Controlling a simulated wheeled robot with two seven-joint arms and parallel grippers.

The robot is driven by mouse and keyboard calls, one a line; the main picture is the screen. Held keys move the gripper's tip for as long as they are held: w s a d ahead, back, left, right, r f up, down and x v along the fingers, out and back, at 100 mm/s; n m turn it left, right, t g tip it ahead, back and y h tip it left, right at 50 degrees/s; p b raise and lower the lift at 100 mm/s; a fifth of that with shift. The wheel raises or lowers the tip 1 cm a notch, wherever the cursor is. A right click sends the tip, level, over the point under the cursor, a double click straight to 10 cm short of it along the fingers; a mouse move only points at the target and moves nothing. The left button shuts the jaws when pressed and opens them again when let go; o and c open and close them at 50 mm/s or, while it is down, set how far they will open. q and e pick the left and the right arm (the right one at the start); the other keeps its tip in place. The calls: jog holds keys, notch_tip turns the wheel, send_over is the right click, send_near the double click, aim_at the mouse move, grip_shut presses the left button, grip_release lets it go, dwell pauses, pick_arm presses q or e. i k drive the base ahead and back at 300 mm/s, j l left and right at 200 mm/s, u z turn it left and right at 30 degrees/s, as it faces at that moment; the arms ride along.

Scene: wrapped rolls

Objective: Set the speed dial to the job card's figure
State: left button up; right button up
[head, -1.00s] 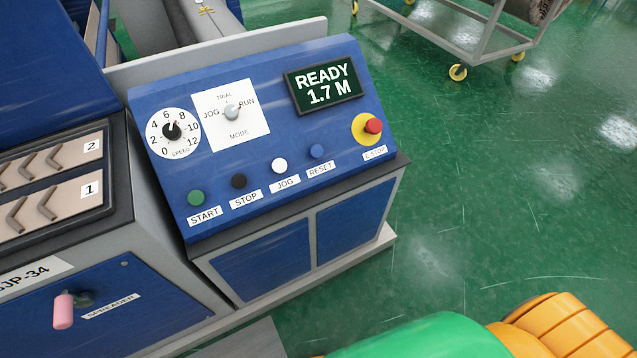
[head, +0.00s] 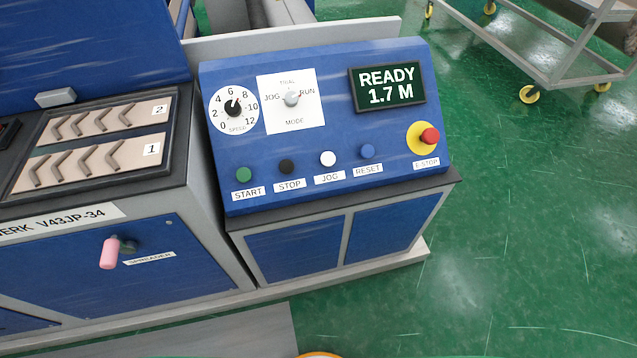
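The speed dial (head: 233,108) is a black knob on a round white scale marked 0 to 12, at the left of the blue control panel (head: 330,145). Its pale pointer mark seems to aim up and slightly right, roughly between 6 and 8; it is too small to read exactly. The display (head: 387,87) reads READY 1.7 M. No job card shows in the head view. Neither of my grippers is in view.
The grey mode knob (head: 291,98) appears to point toward RUN. START, STOP, JOG and RESET buttons line the panel's lower part, with a red E-stop (head: 430,136) at right. A pink-handled spreader lever (head: 109,253) juts out at left. Green floor (head: 520,230) is clear at right.

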aim_at(232, 107)
jog(key=k+j+u, duration=0.1)
jog(key=j+u, duration=0.15)
jog(key=j, duration=0.2)
jog(key=j+u, duration=0.25)
jog(key=j, duration=0.25)
jog(key=j+u, duration=0.25)
jog(key=j, duration=0.25)
jog(key=j+u, duration=0.25)
jog(key=j, duration=0.2)
jog(key=i+j+u, duration=0.25)
jog(key=j, duration=0.25)
jog(key=j+u, duration=0.2)
jog(key=j, duration=0.25)
jog(key=i+j+u, duration=0.25)
jog(key=j, duration=0.2)
jog(key=i+j+u, duration=0.1)
jog(key=j+u, duration=0.15)
jog(key=j, duration=0.15)
jog(key=z, duration=3.15)
